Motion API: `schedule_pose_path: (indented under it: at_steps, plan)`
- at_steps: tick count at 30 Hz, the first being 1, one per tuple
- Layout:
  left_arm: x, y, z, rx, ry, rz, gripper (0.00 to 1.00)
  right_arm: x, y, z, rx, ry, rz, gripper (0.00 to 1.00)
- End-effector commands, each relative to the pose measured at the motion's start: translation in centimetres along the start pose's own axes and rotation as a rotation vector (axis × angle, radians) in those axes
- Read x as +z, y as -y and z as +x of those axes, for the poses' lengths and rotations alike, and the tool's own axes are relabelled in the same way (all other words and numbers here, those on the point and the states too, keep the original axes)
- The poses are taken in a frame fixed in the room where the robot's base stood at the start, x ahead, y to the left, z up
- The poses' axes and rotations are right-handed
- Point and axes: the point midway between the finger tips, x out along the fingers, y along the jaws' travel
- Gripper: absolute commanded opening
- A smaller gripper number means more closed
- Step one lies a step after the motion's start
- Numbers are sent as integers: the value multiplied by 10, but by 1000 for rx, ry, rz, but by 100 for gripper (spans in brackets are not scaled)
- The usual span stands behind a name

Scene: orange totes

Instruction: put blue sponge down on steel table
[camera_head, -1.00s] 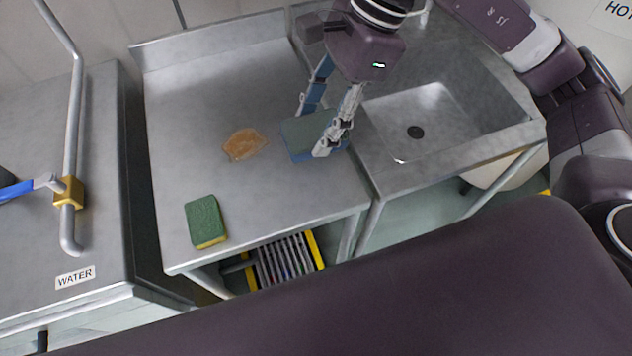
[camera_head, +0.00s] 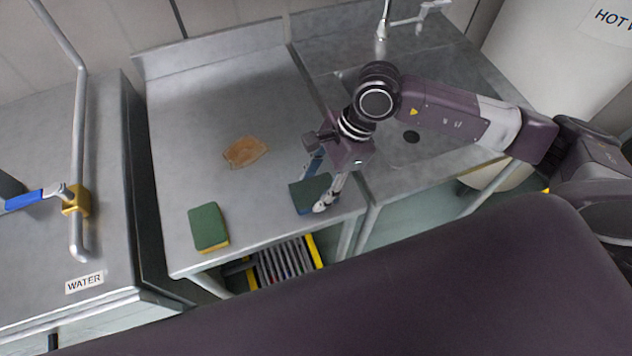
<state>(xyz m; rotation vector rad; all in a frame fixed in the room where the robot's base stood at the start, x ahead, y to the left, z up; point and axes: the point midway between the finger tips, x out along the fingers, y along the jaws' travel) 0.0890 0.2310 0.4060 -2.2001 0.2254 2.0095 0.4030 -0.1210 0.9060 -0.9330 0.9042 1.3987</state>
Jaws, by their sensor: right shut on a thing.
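The blue sponge (camera_head: 308,194), with a dark green top, is at the right front part of the steel table (camera_head: 190,120). My right gripper (camera_head: 316,190) reaches down over it and is shut on it, one finger at its far side and one at its near right side. The sponge is at or just above the table top; I cannot tell if it touches. Part of it is hidden by the fingers. My left gripper is not in view.
A yellow sponge with green top (camera_head: 208,228) lies at the table's front left. An orange-brown stain or cloth (camera_head: 245,151) lies mid-table. A sink (camera_head: 420,110) adjoins on the right. A pipe with a blue-handled valve (camera_head: 75,198) stands left. A rack (camera_head: 283,262) sits below.

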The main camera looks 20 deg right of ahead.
Motion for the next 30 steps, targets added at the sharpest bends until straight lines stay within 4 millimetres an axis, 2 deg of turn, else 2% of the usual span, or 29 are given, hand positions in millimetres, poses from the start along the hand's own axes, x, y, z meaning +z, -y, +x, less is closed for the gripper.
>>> schedule_pose_path:
  at_steps: [11, 12, 16, 27, 30]
  plan:
    - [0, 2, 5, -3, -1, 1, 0, -2, 1, 5, -2, 1, -1, 26]
    - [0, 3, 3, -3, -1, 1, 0, -1, 1, 3, -2, 1, -1, 50]
    - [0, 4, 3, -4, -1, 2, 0, -1, 1, 3, -1, 1, -1, 63]
    - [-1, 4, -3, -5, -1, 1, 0, 1, 1, -2, -1, 1, -1, 63]
    - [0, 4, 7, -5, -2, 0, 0, -1, 3, -14, -7, 1, -2, 63]
